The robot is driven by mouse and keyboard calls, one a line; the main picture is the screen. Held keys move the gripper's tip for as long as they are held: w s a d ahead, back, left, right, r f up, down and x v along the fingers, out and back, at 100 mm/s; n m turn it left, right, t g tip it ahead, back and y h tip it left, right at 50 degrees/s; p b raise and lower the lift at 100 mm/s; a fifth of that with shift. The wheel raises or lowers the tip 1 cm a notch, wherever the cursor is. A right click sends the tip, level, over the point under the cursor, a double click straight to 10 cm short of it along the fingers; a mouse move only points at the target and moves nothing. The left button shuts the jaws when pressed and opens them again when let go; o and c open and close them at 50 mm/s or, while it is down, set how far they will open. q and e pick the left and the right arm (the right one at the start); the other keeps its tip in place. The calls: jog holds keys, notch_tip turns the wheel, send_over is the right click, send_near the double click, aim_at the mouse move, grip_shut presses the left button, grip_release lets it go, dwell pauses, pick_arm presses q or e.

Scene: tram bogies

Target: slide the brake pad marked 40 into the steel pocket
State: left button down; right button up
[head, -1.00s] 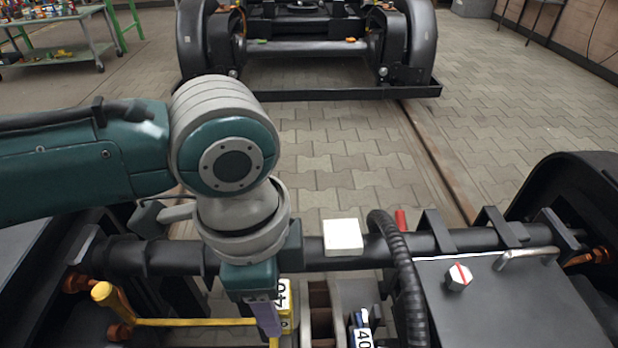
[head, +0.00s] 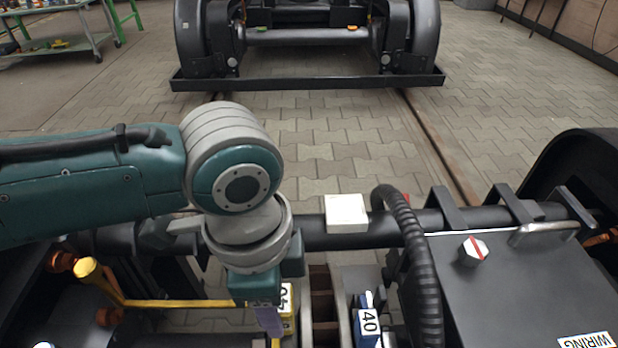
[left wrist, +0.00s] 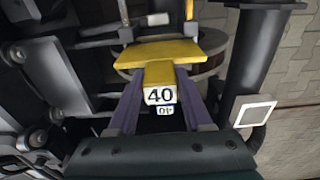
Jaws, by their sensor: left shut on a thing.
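The brake pad marked 40 is yellow with a white label; it shows in the head view (head: 286,301) and in the left wrist view (left wrist: 159,75). My left gripper (head: 268,318) is shut on it, with its purple fingers on either side in the left wrist view (left wrist: 160,112). In the head view grey steel plates (head: 345,300) with a brown-sided gap stand right of the pad; I cannot tell for certain which opening is the pocket. My right gripper is out of view.
A blue piece also marked 40 (head: 367,322) sits right of the plates. A black ribbed hose (head: 420,260) and a dark box with a handle (head: 520,290) lie further right. A white block (head: 346,213) rests on the black cross tube (head: 317,233). A yellow bar (head: 180,303) runs at left.

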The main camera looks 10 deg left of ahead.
pick_arm(q)
jog(key=shift+p, duration=0.5)
dwell(1.0)
jog(key=shift+f+b, duration=1.05)
jog(key=shift+f, duration=0.5)
jog(key=shift+p, duration=0.4)
dwell(1.1)
jog(key=shift+f+b, duration=1.15)
jog(key=shift+f, duration=0.3)
jog(key=shift+w+p, duration=0.1)
jog(key=shift+p, duration=0.2)
dwell(1.1)
